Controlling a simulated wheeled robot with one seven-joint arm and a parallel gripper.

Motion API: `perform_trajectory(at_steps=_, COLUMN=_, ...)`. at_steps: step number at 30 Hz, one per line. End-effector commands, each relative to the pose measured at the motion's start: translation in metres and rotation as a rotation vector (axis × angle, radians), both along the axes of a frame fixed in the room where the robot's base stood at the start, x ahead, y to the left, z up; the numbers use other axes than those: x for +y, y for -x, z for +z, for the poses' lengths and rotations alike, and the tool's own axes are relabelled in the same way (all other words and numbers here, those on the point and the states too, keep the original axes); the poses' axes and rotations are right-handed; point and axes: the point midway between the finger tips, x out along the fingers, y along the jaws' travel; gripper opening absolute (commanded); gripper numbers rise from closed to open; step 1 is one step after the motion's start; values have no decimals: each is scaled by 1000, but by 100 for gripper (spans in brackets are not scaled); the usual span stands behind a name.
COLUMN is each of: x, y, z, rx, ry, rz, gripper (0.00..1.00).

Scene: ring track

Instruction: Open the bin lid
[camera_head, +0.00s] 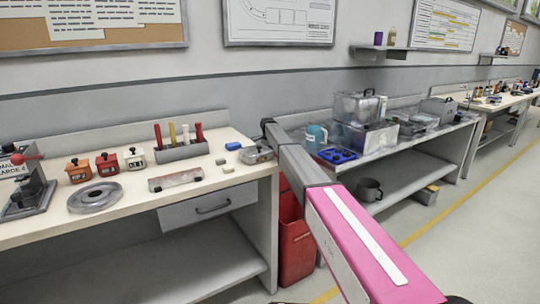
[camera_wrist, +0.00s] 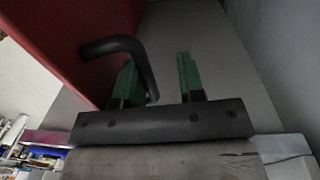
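The red bin (camera_head: 296,240) stands on the floor in the gap between the two benches, partly hidden behind my arm. In the wrist view its red surface (camera_wrist: 60,40) fills the upper left. A dark bent handle (camera_wrist: 120,45) sticks out from that surface. My gripper (camera_wrist: 157,75) has green fingers, spread apart with a gap between them. The handle curves over the left finger and its end comes down just right of that finger, inside the gap. The right finger is clear of the handle. Whether the left finger touches it, I cannot tell. In the head view my gripper is hidden.
A bench with a drawer (camera_head: 214,208) stands left of the bin, with tools and small boxes on it. A grey bench (camera_head: 418,165) stands to the right, with a dark pot (camera_head: 369,190) on its lower shelf. Open floor (camera_head: 480,240) lies to the right.

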Motion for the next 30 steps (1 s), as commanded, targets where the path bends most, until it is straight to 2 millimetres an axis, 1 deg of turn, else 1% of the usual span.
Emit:
perform_trajectory(at_steps=1, x=3, y=-4, z=-1, rx=-3, ry=-2, rz=1, gripper=38)
perform_trajectory(at_steps=23, x=-1, y=1, z=1, rx=-1, ry=3, rz=0, gripper=38)
perform_trajectory(at_steps=26, x=-2, y=1, z=3, rx=-2, ry=4, rz=0, gripper=38)
perform_trajectory(at_steps=30, x=-1, y=0, z=12, rx=-2, ry=3, rz=0, gripper=38)
